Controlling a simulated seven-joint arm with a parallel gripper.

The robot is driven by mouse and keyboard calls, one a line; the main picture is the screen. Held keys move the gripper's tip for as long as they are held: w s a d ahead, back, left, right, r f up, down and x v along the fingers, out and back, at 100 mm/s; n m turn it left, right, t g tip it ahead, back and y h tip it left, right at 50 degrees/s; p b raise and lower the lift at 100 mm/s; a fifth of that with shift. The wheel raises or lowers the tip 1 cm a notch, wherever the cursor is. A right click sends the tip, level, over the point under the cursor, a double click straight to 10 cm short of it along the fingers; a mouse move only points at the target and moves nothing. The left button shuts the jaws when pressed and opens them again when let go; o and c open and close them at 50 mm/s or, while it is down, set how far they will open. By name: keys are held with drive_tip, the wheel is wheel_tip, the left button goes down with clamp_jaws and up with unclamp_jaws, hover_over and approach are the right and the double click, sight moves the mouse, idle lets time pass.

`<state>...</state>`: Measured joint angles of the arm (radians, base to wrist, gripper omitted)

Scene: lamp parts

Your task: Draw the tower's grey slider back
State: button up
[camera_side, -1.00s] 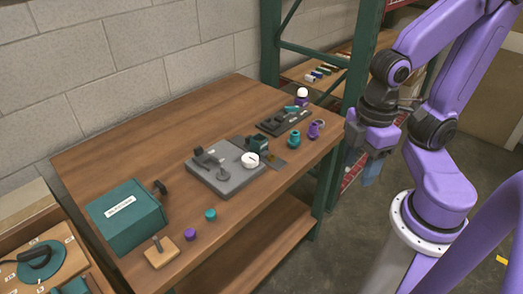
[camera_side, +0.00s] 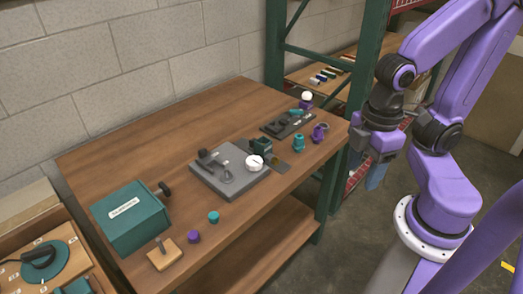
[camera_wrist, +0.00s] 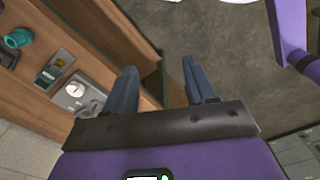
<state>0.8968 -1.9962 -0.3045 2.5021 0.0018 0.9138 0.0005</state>
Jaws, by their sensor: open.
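A dark green block (camera_side: 261,147) stands at the back right of a grey base plate (camera_side: 228,190) on the wooden table; it may be the tower. It also shows in the wrist view (camera_wrist: 50,74), beside a white round dial. A grey slider on it is too small to make out. My gripper (camera_side: 377,174) hangs beyond the table's right end, well apart from the block, with its fingers pointing down. In the wrist view its two blue-grey fingers (camera_wrist: 160,66) are spread with nothing between them, over the floor and table edge.
A white dial (camera_side: 254,162) and black lever sit on the plate. A dark board (camera_side: 288,122), teal part (camera_side: 298,143) and purple part (camera_side: 318,133) stand nearby. A teal box (camera_side: 130,217) is at the left. A green rack post (camera_side: 357,70) rises behind the table's right end.

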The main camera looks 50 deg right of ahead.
drive_tip(key=w+a+r+m, duration=0.2)
drive_tip(key=w+a+m, duration=0.2)
drive_tip(key=w, duration=0.8)
drive_tip(key=m, duration=0.9)
hover_over(253, 139)
wheel_tip(253, 139, down, 4)
wheel_tip(253, 139, down, 17)
drive_tip(key=shift+r, duration=0.15)
